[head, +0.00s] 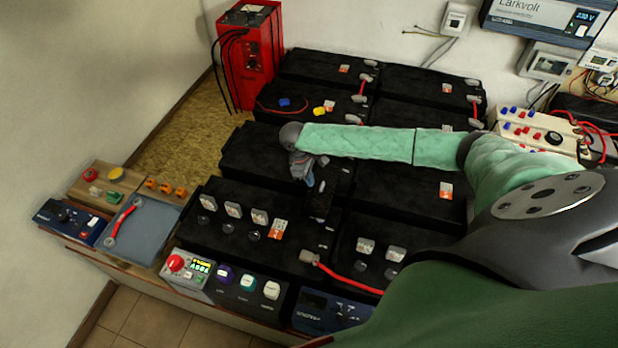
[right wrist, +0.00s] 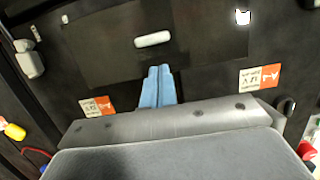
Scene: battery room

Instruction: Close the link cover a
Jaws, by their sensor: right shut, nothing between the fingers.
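A dark flat panel with a white bar handle (right wrist: 152,40) lies below my fingers in the right wrist view. It looks like the link cover, but I see no letter on it, and whether it is fully down cannot be told. My right gripper (right wrist: 157,72) shows as two pale blue fingers pressed together and empty, their tips at the panel's area near the handle. Contact with it cannot be told. In the head view my right gripper (head: 311,184) points down over the black batteries, and the arm and wrist hide part of them. My left gripper is not in view.
Several black batteries (head: 315,65) fill the bench, with red cables (head: 350,280) and grey terminal caps (head: 310,257). A red unit (head: 250,60) stands at the back left. A grey tray (head: 150,225) and control boxes line the front. A patch of tan board (head: 190,130) is clear.

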